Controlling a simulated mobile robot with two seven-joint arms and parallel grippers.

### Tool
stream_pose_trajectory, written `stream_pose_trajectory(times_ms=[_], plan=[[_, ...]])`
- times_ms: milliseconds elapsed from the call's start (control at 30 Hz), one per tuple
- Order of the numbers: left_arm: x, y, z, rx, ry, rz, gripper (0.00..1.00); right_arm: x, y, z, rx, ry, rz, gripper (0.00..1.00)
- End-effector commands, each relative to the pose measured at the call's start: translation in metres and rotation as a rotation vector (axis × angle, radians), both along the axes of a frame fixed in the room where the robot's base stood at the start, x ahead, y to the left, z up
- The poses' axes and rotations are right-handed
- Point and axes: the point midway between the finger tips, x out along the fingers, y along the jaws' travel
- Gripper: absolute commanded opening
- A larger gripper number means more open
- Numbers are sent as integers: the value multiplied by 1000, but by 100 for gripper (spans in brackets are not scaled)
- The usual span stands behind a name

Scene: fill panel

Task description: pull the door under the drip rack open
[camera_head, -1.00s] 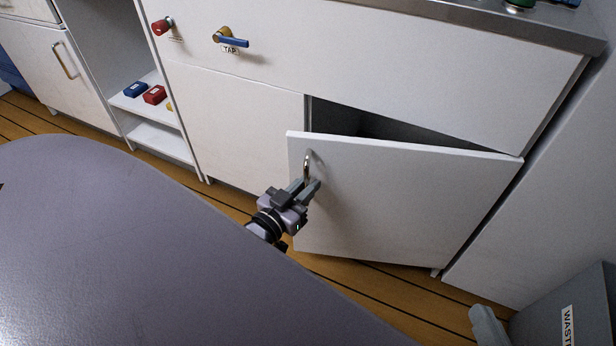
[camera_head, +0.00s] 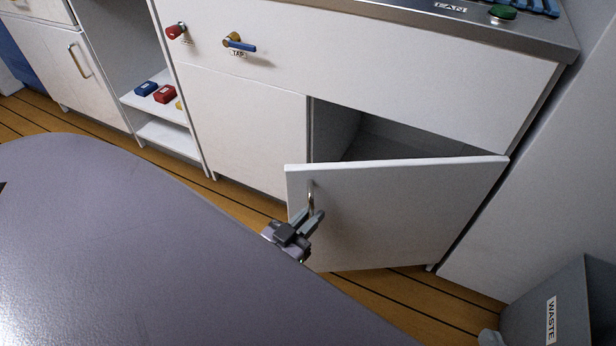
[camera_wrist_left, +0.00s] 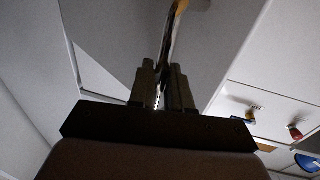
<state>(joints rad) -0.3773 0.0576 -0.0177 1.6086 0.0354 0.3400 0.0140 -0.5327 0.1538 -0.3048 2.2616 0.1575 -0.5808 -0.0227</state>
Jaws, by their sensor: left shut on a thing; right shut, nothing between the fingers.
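The white cabinet door (camera_head: 400,215) is hinged at its right side and stands partly open, its left edge swung out from the cabinet. A gap shows a dark compartment (camera_head: 375,138) above and behind it. The curved metal handle (camera_head: 311,190) is near the door's upper left corner. My left gripper (camera_head: 313,219) is shut on this handle. In the left wrist view its fingers (camera_wrist_left: 160,88) close around the lower part of the handle (camera_wrist_left: 173,42). A blue rack (camera_head: 530,6) is partly visible on the counter above. My right gripper is not in view.
A grey waste bin (camera_head: 530,312) stands on the floor at lower right. A red knob (camera_head: 176,31) and a blue-handled tap (camera_head: 240,45) stick out of the upper panel. An open shelf (camera_head: 165,118) with small boxes is at left. Wooden floor lies before the door.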

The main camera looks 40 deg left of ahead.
Motion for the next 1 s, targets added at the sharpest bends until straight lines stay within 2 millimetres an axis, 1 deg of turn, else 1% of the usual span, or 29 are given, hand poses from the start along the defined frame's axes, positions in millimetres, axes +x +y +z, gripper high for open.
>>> stream_pose_trajectory(times_ms=[33, 533, 567, 600, 1000], plan=[[0, -7, 0, -1, 2, -9, 0, -1, -1, 0, -4, 2, -1, 0], [-1, -9, 0, -1, 0, -10, 0, -3, -2, -3, -7, 11, -4, 0], [-1, -9, 0, -1, 0, -10, 24, -3, -2, -3, -7, 11, -5, 0], [-1, -9, 0, -1, -1, -9, 33, -3, -2, -3, -5, 11, -5, 0], [-2, -6, 0, -1, 0, -5, 33, 0, -1, 0, 0, 4, -9, 0]])
